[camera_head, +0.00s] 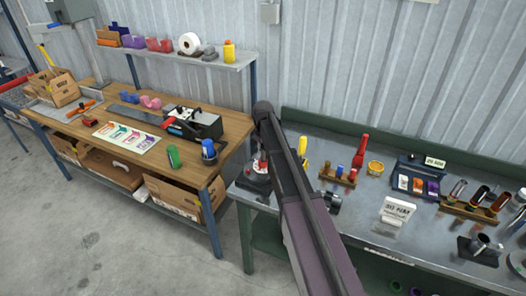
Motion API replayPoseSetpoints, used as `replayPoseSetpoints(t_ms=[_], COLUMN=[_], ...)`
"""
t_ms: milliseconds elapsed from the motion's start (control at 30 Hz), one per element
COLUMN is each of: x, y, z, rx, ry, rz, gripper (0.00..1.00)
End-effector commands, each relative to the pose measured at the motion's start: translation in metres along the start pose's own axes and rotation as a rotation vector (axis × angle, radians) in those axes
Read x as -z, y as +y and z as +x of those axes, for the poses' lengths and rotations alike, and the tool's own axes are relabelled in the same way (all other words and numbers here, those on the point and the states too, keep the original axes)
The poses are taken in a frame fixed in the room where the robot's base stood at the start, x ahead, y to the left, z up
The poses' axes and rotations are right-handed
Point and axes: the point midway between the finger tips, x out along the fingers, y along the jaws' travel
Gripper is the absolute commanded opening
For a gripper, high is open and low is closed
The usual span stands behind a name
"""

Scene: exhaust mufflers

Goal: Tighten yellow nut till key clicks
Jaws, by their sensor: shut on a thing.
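My arm reaches up from the bottom across the front of the grey metal bench (360,215) and hides part of it. I cannot make out my gripper or what it holds; the arm covers that area. A yellow upright piece (303,147) shows just right of the arm, and I cannot tell whether it is a tool handle. A yellow ring-like item (375,167) sits farther right at the back of the bench. I cannot identify the yellow nut or the key for sure. A dark fixture (257,178) shows left of the arm, partly hidden.
A wooden rack (338,178) and a red tool (360,150) stand right of the arm. A blue tray (415,180), a white sign (397,211) and a rack of metal tubes (468,207) stand farther right. A wooden workbench (225,155) is at left, with a shelf (175,58) above.

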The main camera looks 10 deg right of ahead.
Motion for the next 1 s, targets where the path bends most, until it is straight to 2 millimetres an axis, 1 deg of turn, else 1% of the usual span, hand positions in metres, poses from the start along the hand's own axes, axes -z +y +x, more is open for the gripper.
replayPoseSetpoints(t_ms=[267, 667, 1000], x=[0.0000, 0.0000, 0.0000], y=[0.0000, 0.0000, 0.0000], z=[-0.0001, -0.0001, -0.0001], rx=[0.000, 0.000, 0.000], ry=[0.000, 0.000, 0.000], rz=[0.009, 0.193, 0.204], gripper=[0.00, 0.00, 0.00])
